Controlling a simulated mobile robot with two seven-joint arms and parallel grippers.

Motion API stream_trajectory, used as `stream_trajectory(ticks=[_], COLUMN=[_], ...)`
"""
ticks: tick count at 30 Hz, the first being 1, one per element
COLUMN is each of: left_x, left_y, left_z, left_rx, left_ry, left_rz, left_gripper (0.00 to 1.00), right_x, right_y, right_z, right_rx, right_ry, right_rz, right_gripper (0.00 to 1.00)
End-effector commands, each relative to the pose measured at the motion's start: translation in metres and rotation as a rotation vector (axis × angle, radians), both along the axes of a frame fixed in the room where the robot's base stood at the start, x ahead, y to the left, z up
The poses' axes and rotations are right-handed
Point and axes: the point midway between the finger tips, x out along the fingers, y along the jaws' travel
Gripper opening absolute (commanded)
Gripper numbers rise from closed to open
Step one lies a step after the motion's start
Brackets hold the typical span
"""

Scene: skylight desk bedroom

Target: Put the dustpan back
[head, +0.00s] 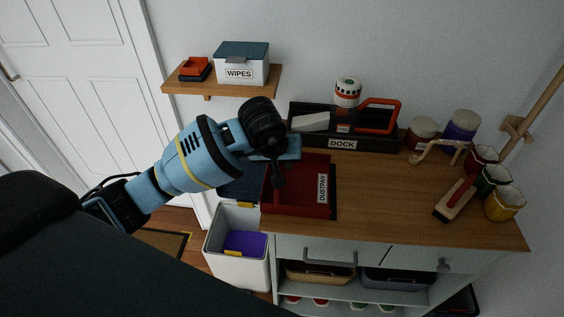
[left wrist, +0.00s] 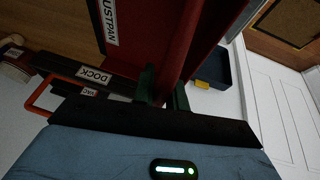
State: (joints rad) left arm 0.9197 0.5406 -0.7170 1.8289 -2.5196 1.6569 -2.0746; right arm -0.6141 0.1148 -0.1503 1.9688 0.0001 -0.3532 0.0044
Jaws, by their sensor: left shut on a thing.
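The red dustpan (head: 296,178) is at the left edge of the wooden worktop, beside a white DUSTPAN label (head: 322,188) and a dark border. I cannot tell whether it rests on the surface or hangs just above it. My left gripper (head: 278,178) reaches in from the left over the dustpan. In the left wrist view, its dark green fingers (left wrist: 164,92) are shut on the dustpan's red handle (left wrist: 172,72). My right gripper is not in view.
A black DOCK tray (head: 370,145) stands behind the dustpan. Jars, coloured pots (head: 497,179) and a red-handled brush (head: 455,198) are at the right. A white bin (head: 222,248) stands below the left edge. A wall shelf (head: 190,90) holds a WIPES box (head: 255,72). The worktop's middle is clear.

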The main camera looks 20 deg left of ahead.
Motion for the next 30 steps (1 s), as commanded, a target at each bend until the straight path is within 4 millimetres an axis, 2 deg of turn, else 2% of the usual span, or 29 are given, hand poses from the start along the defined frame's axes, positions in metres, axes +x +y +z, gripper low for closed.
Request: stream_trajectory(ticks=[1,6,17,20,30], left_x=[0.0,0.0,-0.002,-0.006,-0.032], left_y=[0.0,0.0,0.0,0.0,0.003], left_z=[0.0,0.0,0.005,0.016,0.077], left_rx=[0.0,0.0,0.0,0.0,0.0], left_ry=[0.0,0.0,-0.002,-0.003,-0.005], left_rz=[0.0,0.0,0.0,-0.001,-0.001], left_gripper=[0.15,0.36,0.36,0.36,0.36], right_x=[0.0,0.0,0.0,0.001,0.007], right_y=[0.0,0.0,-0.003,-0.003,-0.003], right_z=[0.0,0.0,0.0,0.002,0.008], right_rx=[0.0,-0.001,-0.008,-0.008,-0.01], right_ry=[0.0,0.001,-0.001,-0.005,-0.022], right_rz=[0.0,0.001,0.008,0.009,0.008], right_gripper=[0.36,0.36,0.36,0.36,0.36])
